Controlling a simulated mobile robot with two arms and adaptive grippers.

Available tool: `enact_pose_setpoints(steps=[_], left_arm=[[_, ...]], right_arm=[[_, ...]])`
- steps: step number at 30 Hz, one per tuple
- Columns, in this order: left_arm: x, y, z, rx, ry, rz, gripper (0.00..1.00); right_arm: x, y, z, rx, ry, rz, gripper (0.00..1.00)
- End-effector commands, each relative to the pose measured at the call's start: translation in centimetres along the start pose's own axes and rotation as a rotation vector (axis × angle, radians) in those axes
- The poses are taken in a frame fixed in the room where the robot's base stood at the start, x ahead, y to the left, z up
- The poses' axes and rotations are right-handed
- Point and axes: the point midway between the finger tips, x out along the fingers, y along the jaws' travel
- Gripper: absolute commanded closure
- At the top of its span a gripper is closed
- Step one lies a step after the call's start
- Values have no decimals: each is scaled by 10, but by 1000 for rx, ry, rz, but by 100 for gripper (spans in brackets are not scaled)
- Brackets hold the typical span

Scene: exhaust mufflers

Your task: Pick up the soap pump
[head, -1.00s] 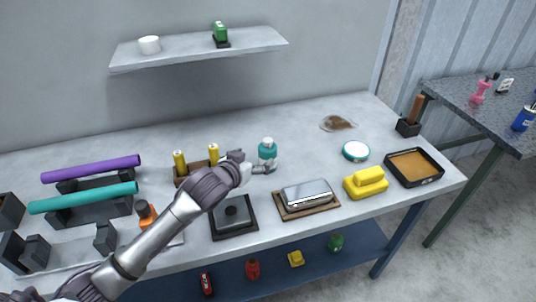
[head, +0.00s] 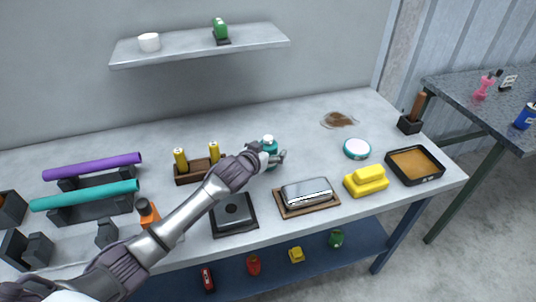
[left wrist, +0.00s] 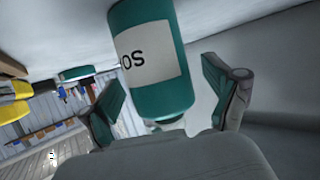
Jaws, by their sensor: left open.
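The soap pump is a teal bottle (head: 269,144) with a white top, standing on the workbench. In the left wrist view the teal bottle (left wrist: 150,55) shows large, with a white label bearing partly visible letters. My left gripper (head: 273,158) is open at the bottle, partly hiding its lower part in the head view. In the left wrist view its two fingers (left wrist: 167,100) are spread on either side of the bottle, with gaps visible. The right gripper is not in view.
A wooden holder with yellow cylinders (head: 190,172) stands just left of the bottle. A metal-topped block (head: 307,193), a black square plate (head: 234,228) and a yellow block (head: 366,181) lie nearer the front. Bench space behind the bottle is clear.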

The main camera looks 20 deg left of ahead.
Motion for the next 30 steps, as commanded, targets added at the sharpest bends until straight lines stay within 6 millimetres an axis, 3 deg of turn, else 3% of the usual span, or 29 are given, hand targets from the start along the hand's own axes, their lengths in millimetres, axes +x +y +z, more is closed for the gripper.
enact_pose_setpoints(steps=[2,13,23,30], left_arm=[[0,0,0,0,0,0,20],[0,0,0,0,0,0,81],[-2,0,-4,0,3,0,82],[-12,0,-31,0,7,1,82]], right_arm=[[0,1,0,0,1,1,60],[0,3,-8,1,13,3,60],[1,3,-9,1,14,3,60],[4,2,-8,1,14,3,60]])
